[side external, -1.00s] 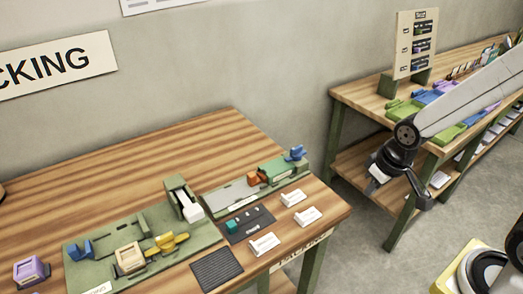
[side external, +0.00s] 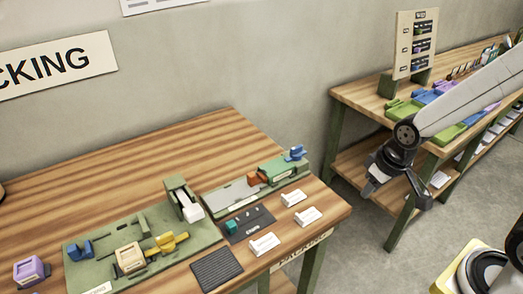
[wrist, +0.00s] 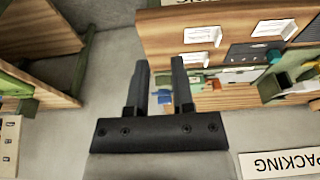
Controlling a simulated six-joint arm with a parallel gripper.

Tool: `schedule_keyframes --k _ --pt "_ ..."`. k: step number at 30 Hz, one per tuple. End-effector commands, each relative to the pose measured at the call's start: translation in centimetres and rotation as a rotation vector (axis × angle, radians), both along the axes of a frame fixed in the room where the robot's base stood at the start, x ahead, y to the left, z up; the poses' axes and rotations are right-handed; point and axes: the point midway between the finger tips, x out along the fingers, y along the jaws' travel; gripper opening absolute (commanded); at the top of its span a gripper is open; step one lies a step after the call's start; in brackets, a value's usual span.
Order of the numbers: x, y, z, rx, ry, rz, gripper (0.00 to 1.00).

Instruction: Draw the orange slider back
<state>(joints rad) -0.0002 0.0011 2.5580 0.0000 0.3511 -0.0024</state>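The orange slider (side external: 257,178) sits on the long green fixture (side external: 228,197) near the table's right end, beside a green block with a blue piece (side external: 295,153) at its far end. In the wrist view the orange slider (wrist: 216,84) is small and distant, right of the fingers. My gripper (side external: 397,192) hangs in the air to the right of the packing table, well apart from the slider. In the wrist view its two fingers (wrist: 159,60) are spread, with nothing held between them; the blue piece shows far beyond the gap.
A dark panel with a teal block (side external: 229,227) and several white label cards (side external: 294,198) lie in front of the fixture. A larger green board (side external: 95,255) holds yellow, tan and blue pieces. A second bench (side external: 345,95) with coloured trays stands behind my arm.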

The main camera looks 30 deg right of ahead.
Motion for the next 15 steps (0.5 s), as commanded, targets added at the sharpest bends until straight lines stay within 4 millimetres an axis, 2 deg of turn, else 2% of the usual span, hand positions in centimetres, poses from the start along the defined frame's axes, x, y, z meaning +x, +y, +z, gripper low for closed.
schedule_keyframes --k 1,3,8,15 --pt "0.2 0.0 0.0 -0.001 0.001 0.006 0.48" --pt "0.6 0.1 0.1 -0.004 0.003 0.022 0.68" --pt "2.6 0.6 0.4 -0.020 0.015 0.105 0.68" --pt "7.9 2.1 0.9 -0.061 0.050 0.341 0.68"
